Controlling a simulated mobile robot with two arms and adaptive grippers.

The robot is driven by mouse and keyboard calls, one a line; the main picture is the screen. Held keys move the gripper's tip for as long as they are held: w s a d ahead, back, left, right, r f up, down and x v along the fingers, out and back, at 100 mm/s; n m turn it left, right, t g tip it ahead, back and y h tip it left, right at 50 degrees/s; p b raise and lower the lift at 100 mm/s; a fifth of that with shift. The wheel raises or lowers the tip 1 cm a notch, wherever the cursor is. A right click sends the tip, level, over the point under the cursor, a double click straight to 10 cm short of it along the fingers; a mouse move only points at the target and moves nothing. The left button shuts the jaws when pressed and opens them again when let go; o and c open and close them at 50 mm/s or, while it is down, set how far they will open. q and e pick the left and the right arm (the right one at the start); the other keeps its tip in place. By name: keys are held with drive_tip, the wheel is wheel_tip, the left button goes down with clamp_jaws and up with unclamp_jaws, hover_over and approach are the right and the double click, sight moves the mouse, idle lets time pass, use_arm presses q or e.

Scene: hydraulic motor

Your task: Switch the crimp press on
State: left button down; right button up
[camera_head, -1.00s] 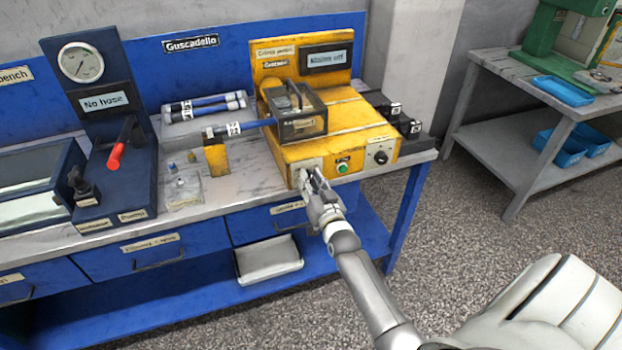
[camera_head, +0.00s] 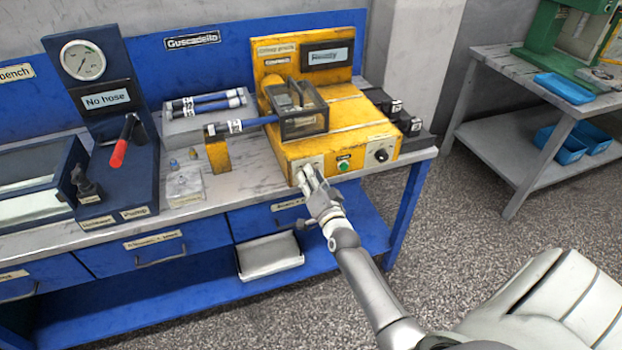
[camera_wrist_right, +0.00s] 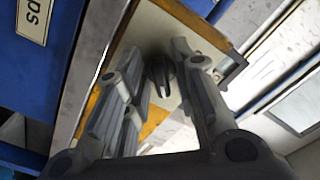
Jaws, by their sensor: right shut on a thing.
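The yellow crimp press (camera_head: 335,125) stands on the bench, and its display (camera_head: 327,56) reads "Ready". A hose end lies in its clear-sided guard box (camera_head: 303,122). My right gripper (camera_head: 309,178) is at the left of the press's front panel, with its fingers around the dark switch knob (camera_wrist_right: 161,76) in the right wrist view. It is shut on this knob. In the head view the fingers hide the knob. A green button (camera_head: 344,166) and a black dial (camera_head: 381,155) are to its right. My left gripper is out of view.
A gauge stand (camera_head: 104,100) with a red-handled lever (camera_head: 119,152) is at the left of the bench. A yellow post (camera_head: 217,157) and a rack of hoses (camera_head: 205,106) stand beside the press. Black blocks (camera_head: 408,125) are at its right. A grey tray (camera_head: 268,256) is below the drawers.

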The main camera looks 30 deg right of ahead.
idle(0.3)
drive_tip(key=o, duration=0.7)
drive_tip(key=shift+s, duration=0.1)
drive_tip(key=v, duration=1.2)
